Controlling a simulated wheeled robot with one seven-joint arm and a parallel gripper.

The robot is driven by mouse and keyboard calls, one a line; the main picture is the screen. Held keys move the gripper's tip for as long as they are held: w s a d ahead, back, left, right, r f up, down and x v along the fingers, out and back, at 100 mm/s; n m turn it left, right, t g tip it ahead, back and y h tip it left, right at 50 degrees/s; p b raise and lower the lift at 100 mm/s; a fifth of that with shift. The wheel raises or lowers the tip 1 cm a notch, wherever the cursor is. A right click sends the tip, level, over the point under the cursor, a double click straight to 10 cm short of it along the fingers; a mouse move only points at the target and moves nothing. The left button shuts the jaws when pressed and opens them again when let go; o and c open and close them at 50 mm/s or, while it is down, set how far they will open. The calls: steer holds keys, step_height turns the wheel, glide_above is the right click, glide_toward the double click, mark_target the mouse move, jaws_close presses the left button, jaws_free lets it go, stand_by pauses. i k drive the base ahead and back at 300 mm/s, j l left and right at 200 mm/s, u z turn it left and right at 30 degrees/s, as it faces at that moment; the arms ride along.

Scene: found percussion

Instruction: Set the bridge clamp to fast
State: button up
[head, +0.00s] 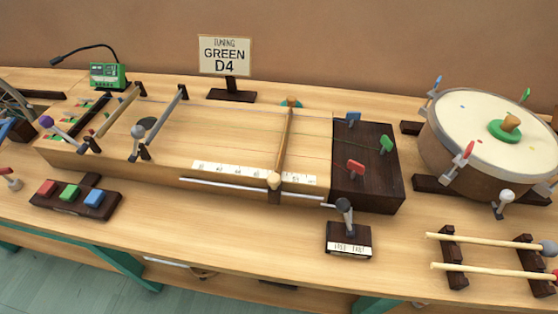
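A small dark block (362,239) stands at the bench's front edge, right of centre. It carries a short lever with a dark grey ball knob (343,205). The lever stands nearly upright, with its knob slightly left of its base. The white label (349,249) on the block's front has two small words that look like "FREE" on the left and "FAST" on the right. Behind it, a wooden bridge bar (285,140) crosses the stringed soundboard, with a round wooden knob (274,181) at its near end. My gripper is not in view.
A dark block with blue, green and red tuning pegs (356,168) stands just behind the lever. Drumsticks on dark rests (453,256) lie to the right, below a drum (480,125). Coloured buttons (69,192) sit at left. The bench front between buttons and lever is clear.

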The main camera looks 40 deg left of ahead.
mark_target(343, 205)
steer(key=k+j, duration=0.4)
steer(key=j, duration=0.15)
steer(key=k+j+z, duration=0.1)
steer(key=k+j, duration=0.3)
steer(key=j, duration=0.2)
